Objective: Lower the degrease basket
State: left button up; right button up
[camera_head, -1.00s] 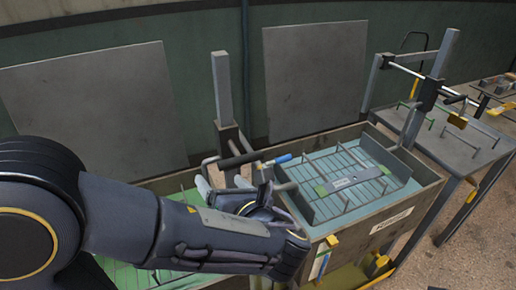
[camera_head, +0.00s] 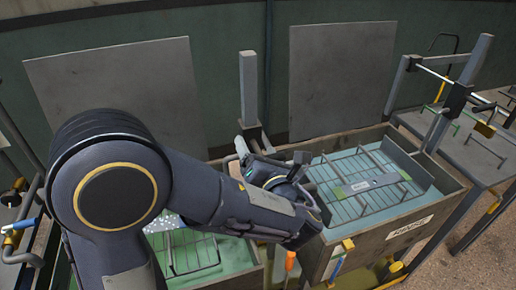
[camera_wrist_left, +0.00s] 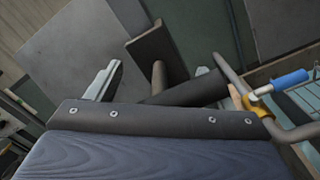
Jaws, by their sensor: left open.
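Two wire baskets sit in tanks in the head view. One (camera_head: 189,256) is in the left tank's green liquid, partly hidden by my arm. The other (camera_head: 365,182) is in the right tank's bluish liquid. I cannot tell which is the degrease basket; the tank label is too small to read surely. My left gripper (camera_head: 250,154) is open at the foot of the upright post (camera_head: 249,85) between the tanks. In the left wrist view its light fingers show either side of a dark bar (camera_wrist_left: 186,90); I cannot tell whether they touch it. My right gripper is out of view.
A blue-ended lever (camera_wrist_left: 290,82) with a yellow collar stands right of the gripper in the wrist view. Grey panels (camera_head: 115,95) lean on the back wall. A metal table (camera_head: 465,150) with another post stands right. Pipes and fittings are at far left.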

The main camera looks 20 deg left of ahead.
pick_arm(q)
jog(key=shift+w+a, duration=0.1)
jog(key=c, duration=1.2)
notch_tip(320, 180, down, 16)
jog(key=b, duration=0.9)
jog(key=shift+f+b, duration=0.3)
jog(key=shift+b, duration=0.05)
jog(key=shift+f, duration=0.1)
jog(key=o, duration=1.1)
jog(key=shift+o, duration=0.5)
